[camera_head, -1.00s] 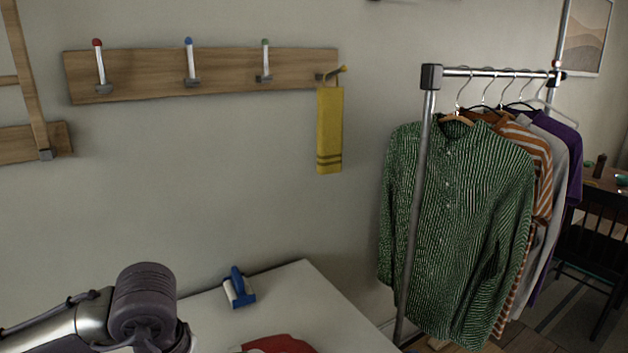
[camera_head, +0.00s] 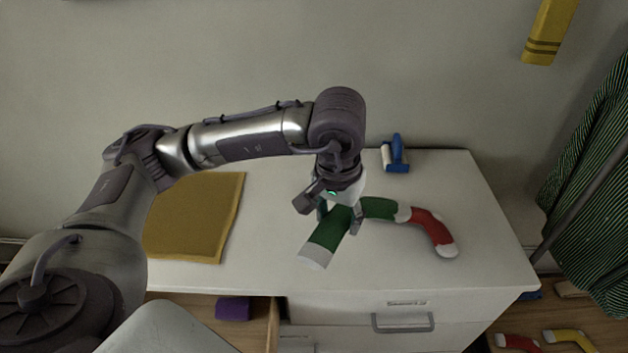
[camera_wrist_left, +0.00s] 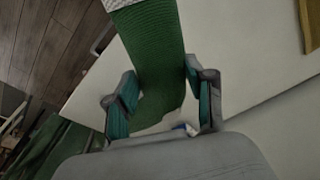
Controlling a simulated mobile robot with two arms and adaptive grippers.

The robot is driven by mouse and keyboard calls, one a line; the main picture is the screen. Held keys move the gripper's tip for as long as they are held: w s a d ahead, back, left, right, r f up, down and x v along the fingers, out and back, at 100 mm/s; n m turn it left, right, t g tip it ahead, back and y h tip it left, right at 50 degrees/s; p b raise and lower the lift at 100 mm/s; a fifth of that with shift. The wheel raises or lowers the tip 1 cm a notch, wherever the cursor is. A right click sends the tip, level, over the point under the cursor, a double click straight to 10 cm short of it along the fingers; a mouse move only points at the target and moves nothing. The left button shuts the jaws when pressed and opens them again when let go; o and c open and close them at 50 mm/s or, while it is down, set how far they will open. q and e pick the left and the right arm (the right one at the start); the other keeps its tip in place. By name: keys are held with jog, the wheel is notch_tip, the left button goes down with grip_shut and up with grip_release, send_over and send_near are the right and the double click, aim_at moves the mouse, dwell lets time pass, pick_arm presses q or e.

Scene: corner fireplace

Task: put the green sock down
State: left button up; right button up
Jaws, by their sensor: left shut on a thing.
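The green sock (camera_head: 328,235) is in my left gripper (camera_head: 338,218), over the white dresser top (camera_head: 280,265). Its white end points to the front left. In the left wrist view the ribbed green sock (camera_wrist_left: 155,50) lies between the two fingers of my left gripper (camera_wrist_left: 162,100), its white edge at the top. A green piece (camera_head: 378,208) runs right from behind the gripper to a white band beside a red sock (camera_head: 430,226) with a white toe. The gripper hides how the green parts join. I cannot tell whether the held sock touches the top. My right gripper is not in view.
A mustard cloth (camera_head: 190,222) lies left on the dresser, and a blue-handled roller (camera_head: 396,156) stands at the back. Below, an open drawer holds a purple item (camera_head: 233,308). A clothes rack with a green shirt (camera_head: 600,190) stands right. The front right top is clear.

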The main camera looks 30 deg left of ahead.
pick_arm(q)
jog(key=w+a+f+n+b, duration=0.1)
jog(key=w+a+f+n, duration=0.1)
jog(key=w, duration=0.3)
jog(key=w+a+f+n+b, duration=0.2)
jog(key=w+n, duration=0.1)
jog(key=w, duration=0.2)
jog(key=shift+y, duration=0.3)
jog(key=a+f, duration=0.2)
jog(key=a, duration=0.2)
jog(key=a+f+p, duration=0.1)
jog(key=a+f, duration=0.1)
jog(key=a, duration=0.1)
jog(key=a+f+p, duration=0.1)
jog(key=a+f, duration=0.1)
jog(key=a, duration=0.2)
jog(key=shift+s+a+f, duration=0.15)
jog(key=shift+s+a, duration=0.2)
jog(key=shift+s, duration=0.05)
notch_tip(320, 180, down, 4)
jog(key=shift+f+p, duration=0.1)
jog(key=shift+p, duration=0.3)
jog(key=shift+f+b, duration=0.2)
jog(key=shift+b, duration=0.1)
jog(key=o, duration=1)
jog(key=shift+r, duration=0.1)
jog(key=shift+c, duration=0.2)
jog(key=shift+r, duration=0.15)
